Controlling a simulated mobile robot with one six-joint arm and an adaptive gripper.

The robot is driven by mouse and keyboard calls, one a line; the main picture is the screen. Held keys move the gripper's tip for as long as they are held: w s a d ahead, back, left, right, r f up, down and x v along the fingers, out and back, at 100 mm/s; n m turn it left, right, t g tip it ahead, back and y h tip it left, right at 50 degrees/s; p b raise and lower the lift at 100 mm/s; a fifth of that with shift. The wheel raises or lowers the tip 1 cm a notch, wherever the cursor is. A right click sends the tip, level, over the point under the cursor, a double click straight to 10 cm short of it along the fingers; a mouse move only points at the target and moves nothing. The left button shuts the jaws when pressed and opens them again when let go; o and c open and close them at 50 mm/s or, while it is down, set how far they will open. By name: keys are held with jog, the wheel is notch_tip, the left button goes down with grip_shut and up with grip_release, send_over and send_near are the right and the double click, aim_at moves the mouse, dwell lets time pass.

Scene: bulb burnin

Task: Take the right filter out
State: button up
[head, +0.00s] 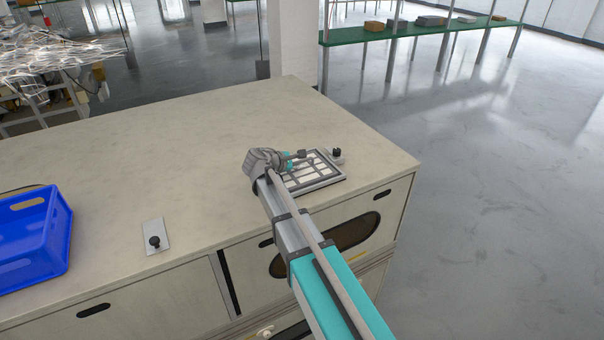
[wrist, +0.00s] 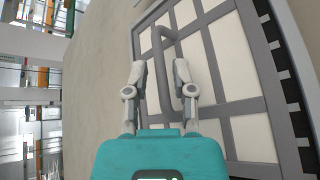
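The filter, a light panel with a grey frame and grid, lies flat on the bench top at its right end in the head view (head: 323,180). It fills the right of the wrist view (wrist: 230,75). A grey bar handle (wrist: 163,95) rises from it and shows between my fingers. My gripper is over the filter in the head view (head: 300,156), partly hiding it. In the wrist view my gripper (wrist: 159,70) is open, with a fingertip on either side of the handle and gaps visible. Whether the fingertips are down at the handle's height is hard to tell.
A black knob (head: 337,152) stands just behind the filter. Another black knob (head: 154,241) sits on a light plate toward the bench front. A blue crate (head: 35,235) is at far left. The bench top (head: 170,150) between is mostly clear.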

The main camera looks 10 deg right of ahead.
jog(key=shift+x, duration=0.75)
grip_shut()
